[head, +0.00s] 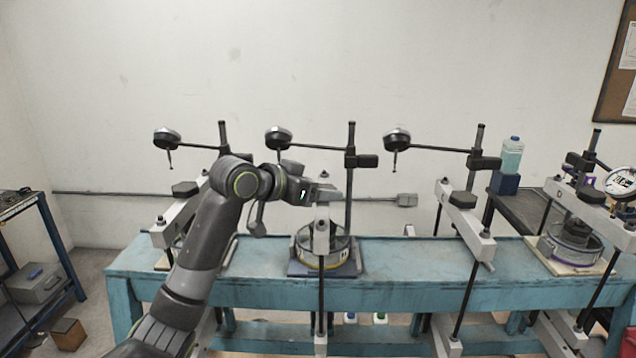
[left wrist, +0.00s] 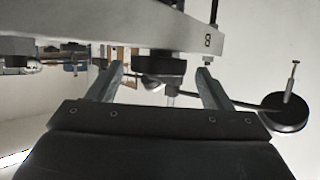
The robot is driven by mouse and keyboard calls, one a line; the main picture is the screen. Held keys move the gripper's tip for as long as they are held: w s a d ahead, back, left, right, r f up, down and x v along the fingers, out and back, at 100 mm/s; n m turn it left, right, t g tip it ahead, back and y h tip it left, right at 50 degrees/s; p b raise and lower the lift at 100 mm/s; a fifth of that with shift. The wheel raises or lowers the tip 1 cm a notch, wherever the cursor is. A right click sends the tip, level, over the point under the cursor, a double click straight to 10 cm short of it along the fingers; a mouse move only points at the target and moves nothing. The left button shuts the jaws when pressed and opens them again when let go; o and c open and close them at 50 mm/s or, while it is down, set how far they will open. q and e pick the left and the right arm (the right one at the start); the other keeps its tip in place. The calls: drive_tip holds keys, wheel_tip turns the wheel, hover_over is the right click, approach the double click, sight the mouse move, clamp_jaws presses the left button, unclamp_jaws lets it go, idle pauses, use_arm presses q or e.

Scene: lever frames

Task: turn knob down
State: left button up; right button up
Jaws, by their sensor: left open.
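My left gripper (head: 328,192) reaches in from the left to the top of the middle lever frame's white beam (head: 321,240). I cannot tell whether the fingers touch the knob. In the head view this knob is hidden behind my gripper. Similar dark knobs sit on the left frame (head: 185,188) and the right frame (head: 463,199). My right gripper is not in view.
A blue bench (head: 420,270) carries the frames. Dial gauges on horizontal rods stand around, one (head: 278,138) just above my left arm and also in the left wrist view (left wrist: 285,113). A dark upright post (head: 350,185) rises close beside my gripper. A bottle (head: 511,155) stands right.

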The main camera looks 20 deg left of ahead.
use_arm(q)
drive_tip(key=shift+w+d+f, duration=0.15)
drive_tip(key=shift+w+d, duration=0.05)
drive_tip(key=shift+w, duration=0.05)
drive_tip(key=shift+c, duration=0.3)
drive_tip(key=c, duration=0.9)
drive_tip(key=shift+a, duration=0.1)
